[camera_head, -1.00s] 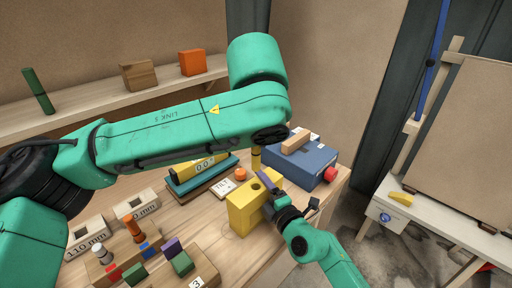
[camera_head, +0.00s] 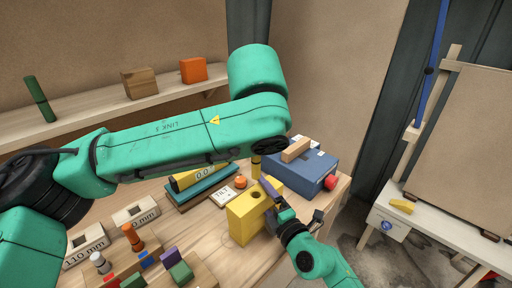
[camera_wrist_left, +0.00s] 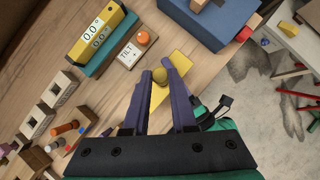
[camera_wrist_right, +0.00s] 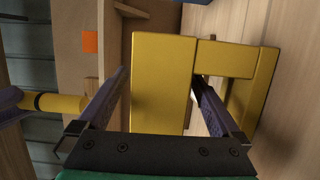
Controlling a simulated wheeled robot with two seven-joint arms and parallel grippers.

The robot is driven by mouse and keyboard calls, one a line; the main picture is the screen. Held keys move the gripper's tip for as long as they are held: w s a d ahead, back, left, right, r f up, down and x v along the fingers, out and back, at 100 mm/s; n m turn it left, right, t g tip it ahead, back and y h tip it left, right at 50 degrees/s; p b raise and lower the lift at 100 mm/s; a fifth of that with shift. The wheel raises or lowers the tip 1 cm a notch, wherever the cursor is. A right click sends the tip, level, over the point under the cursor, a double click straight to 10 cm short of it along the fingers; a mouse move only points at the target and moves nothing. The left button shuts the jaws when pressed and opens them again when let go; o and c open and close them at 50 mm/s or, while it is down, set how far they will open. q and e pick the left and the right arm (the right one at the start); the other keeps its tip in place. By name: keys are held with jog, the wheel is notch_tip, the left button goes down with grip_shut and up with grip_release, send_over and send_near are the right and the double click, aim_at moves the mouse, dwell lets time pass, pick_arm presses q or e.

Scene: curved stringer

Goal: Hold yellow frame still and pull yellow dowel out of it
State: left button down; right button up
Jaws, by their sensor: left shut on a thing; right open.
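The yellow frame (camera_head: 241,222) stands upright on the table, with an open round hole in its top. My right gripper (camera_wrist_right: 160,76) is open, with one finger on each side of the frame; no grip shows. In the head view the right gripper (camera_head: 277,204) is at the frame's right side. My left gripper (camera_wrist_left: 156,72) is shut on the yellow dowel (camera_wrist_left: 159,75) above the frame. The dowel also shows in the head view (camera_head: 256,166), below my arm, and in the right wrist view (camera_wrist_right: 55,103) with a black band, apart from the frame. My arm hides most of the left gripper in the head view.
A blue box (camera_head: 313,166) with a wooden block and red knob stands behind the frame. A teal stand with a yellow level (camera_head: 190,180) is to the left. Several small blocks and pegs (camera_head: 133,236) crowd the front left. Bare table lies right of the frame.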

aim_at(269, 202)
jog(key=shift+v, duration=1.75)
jog(key=v, duration=1.2)
jog(key=shift+s+f, duration=0.1)
